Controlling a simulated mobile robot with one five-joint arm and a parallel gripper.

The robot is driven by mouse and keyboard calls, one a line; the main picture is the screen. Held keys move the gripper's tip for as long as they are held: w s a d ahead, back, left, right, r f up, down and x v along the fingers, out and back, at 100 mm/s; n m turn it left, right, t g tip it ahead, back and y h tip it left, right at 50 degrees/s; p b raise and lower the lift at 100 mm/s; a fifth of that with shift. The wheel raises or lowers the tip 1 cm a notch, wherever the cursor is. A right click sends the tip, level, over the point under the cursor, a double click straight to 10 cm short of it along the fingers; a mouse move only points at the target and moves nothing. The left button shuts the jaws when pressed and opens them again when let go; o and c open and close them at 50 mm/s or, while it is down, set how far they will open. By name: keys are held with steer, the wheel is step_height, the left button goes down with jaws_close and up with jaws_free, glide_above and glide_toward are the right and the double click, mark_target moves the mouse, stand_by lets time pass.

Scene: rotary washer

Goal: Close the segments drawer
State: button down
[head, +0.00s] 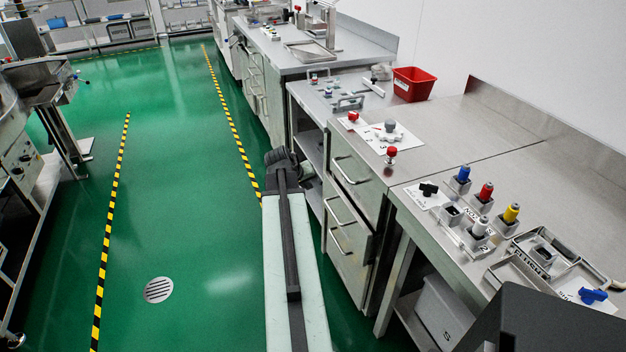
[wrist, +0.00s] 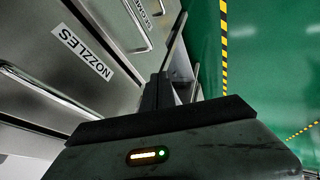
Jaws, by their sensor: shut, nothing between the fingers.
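The drawer unit (head: 352,205) stands below the steel counter in the head view, its fronts and bar handles facing the aisle. In the wrist view a drawer front labelled NOZZLES (wrist: 60,70) fills the left. Beyond it is the segments drawer (wrist: 118,22), its label partly cut off by the top edge. How far the segments drawer stands out is hard to tell. My gripper (head: 281,157) is shut and empty, in the aisle just left of the drawer unit. In the wrist view my gripper (wrist: 178,40) is beside the right edge of the drawer fronts; contact is unclear.
Steel counters (head: 440,150) run along the right, with knobs, coloured bottles and a red bin (head: 413,84) on top. A grey box (head: 440,308) sits on a low shelf. The green floor (head: 190,220) to the left is clear, with a drain (head: 158,290).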

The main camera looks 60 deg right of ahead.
steer(key=shift+a+r, duration=0.35)
steer(key=shift+r, duration=0.1)
steer(key=c, duration=1.8)
jaws_free()
steer(key=o, duration=0.3)
steer(key=s+g, duration=0.2)
steer(key=s, duration=0.1)
steer(key=s+g+b, duration=0.1)
steer(key=s, duration=0.2)
steer(key=shift+s+d+r+g, duration=0.2)
steer(key=shift+s+g, duration=0.1)
steer(key=shift+g, duration=0.1)
steer(key=shift+o, duration=0.2)
steer(key=n+g+h+b, duration=0.1)
steer(key=g+h+b, duration=0.4)
steer(key=b, duration=2)
glide_toward(334, 214)
steer(key=d+f+g, duration=0.1)
steer(key=d+f, duration=0.1)
steer(key=shift+s+d+r+y+p, duration=0.1)
steer(key=shift+s+r+y+p, duration=0.2)
steer(key=shift+s+y, duration=0.1)
steer(key=b+x, duration=0.1)
steer(key=x, duration=0.6)
steer(key=shift+s+d+b, duration=0.25)
steer(key=shift+d+b, duration=0.05)
